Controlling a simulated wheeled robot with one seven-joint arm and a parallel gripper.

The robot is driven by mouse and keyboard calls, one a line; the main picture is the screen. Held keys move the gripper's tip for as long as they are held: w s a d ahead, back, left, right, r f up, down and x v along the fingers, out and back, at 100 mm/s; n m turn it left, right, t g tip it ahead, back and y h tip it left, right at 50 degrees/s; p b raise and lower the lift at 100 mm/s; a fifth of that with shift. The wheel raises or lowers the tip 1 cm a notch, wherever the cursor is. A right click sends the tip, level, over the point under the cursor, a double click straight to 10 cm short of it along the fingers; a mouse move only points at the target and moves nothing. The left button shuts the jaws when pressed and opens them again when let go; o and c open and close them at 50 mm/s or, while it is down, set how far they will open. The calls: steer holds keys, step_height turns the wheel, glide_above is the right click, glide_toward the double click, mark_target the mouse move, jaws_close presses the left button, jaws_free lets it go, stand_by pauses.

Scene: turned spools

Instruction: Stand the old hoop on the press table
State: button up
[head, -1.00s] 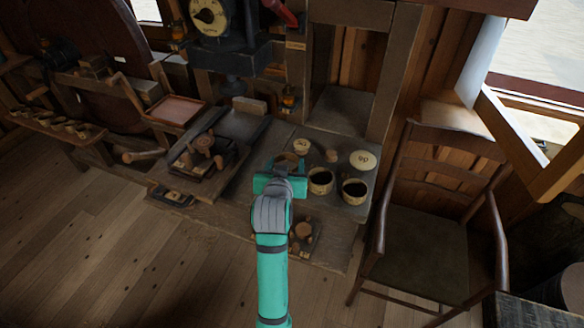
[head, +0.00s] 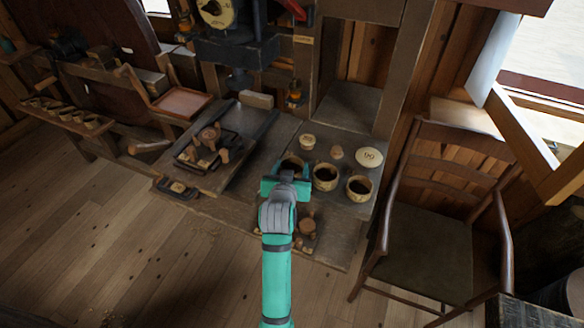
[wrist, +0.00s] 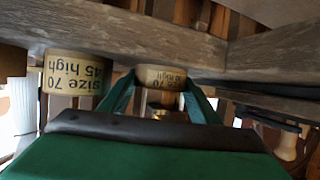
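My gripper (head: 288,178) is at the front of the bench, low, at a pale hoop (head: 292,163) with a dark opening. In the head view two more hoops, one in the middle (head: 325,178) and one at the right (head: 359,188), stand upright on the bench. The press (head: 235,50) with its dial stands behind at the left.
A round disc marked 90 (head: 369,157), a small pale lidded piece (head: 307,141) and a brown knob (head: 336,153) lie behind the hoops. Wooden parts (head: 205,147) fill a tray to the left. A chair (head: 435,220) stands close at the right.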

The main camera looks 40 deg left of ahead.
steer(key=shift+o, duration=0.4)
steer(key=shift+w, duration=0.1)
steer(key=shift+r, duration=0.2)
steer(key=v, duration=1.2)
steer(key=s+d+f+m+t+h, duration=0.1)
steer(key=s+d+f, duration=0.3)
steer(key=d+f, duration=0.45)
steer(key=s+d+f+m+t+h, duration=0.1)
steer(key=s+d+f, duration=0.35)
steer(key=d, duration=0.65)
steer(key=s+d+m+h, duration=0.1)
steer(key=s+d+h, duration=0.1)
steer(key=s+d, duration=0.4)
steer(key=s+d+m+t+h, duration=0.1)
steer(key=s+d, duration=0.5)
steer(key=s, duration=0.7)
steer(key=shift+s+m+t+h, duration=0.2)
steer(key=shift+m+t+h, duration=0.1)
steer(key=shift+m+h, duration=0.5)
steer(key=shift+r, duration=0.1)
